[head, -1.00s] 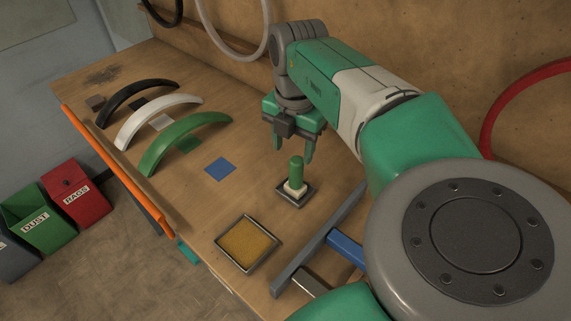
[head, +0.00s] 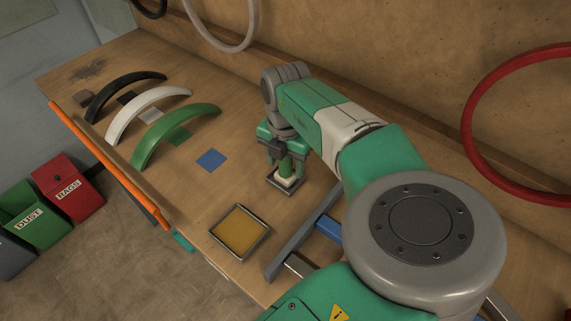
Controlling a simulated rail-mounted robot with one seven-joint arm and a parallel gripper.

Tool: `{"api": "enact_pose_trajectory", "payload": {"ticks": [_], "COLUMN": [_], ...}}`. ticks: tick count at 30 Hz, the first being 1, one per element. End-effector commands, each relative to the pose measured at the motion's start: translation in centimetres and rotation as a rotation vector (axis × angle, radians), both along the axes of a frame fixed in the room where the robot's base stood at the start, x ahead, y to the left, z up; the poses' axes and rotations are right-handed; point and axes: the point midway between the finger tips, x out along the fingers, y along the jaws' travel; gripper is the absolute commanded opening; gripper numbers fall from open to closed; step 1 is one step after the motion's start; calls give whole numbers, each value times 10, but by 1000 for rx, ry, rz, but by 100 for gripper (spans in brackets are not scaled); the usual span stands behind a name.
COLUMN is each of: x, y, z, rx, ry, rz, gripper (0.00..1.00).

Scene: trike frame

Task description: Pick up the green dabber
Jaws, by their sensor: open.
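The green dabber (head: 285,168) stands upright, with a green handle and a pale pad at its base. It sits on a small dark-rimmed tray (head: 283,191) on the workbench. My gripper (head: 284,163) is lowered over the dabber, pointing down. Its jaws are open, with the fingers at either side of the green handle. The upper part of the handle is partly hidden by my gripper. I cannot tell whether a finger touches it.
A tray with a yellow-brown pad (head: 240,233) lies in front. A blue square (head: 211,159) lies left on the bench (head: 205,190). Black, white and green arched fenders (head: 172,134) stand further left. A grey rail (head: 300,238) lies at front right. An orange bar (head: 108,163) runs along the front edge.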

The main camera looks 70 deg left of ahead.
Motion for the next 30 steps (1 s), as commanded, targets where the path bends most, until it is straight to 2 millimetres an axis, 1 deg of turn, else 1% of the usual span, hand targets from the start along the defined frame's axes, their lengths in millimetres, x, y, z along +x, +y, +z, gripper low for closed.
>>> {"api": "enact_pose_trajectory", "payload": {"ticks": [1,2,3,5,6,9,15,17,20,24,27,30], "x": [0,0,0,0,0,0,0,0,1,1,1,1], "y": [0,0,0,0,0,0,0,0,0,0,0,0], "z": [0,0,0,0,0,0,0,3,19,53,75,90], "rx": [0,0,0,0,0,0,0,1,2,2,2,1], "ry": [0,0,0,0,0,0,0,-1,-3,-5,-3,-2], "rz": [0,0,0,0,0,0,0,0,0,1,0,-1], "gripper": [54,50,42,31,23,6,5,5,5,5,5,5]}}
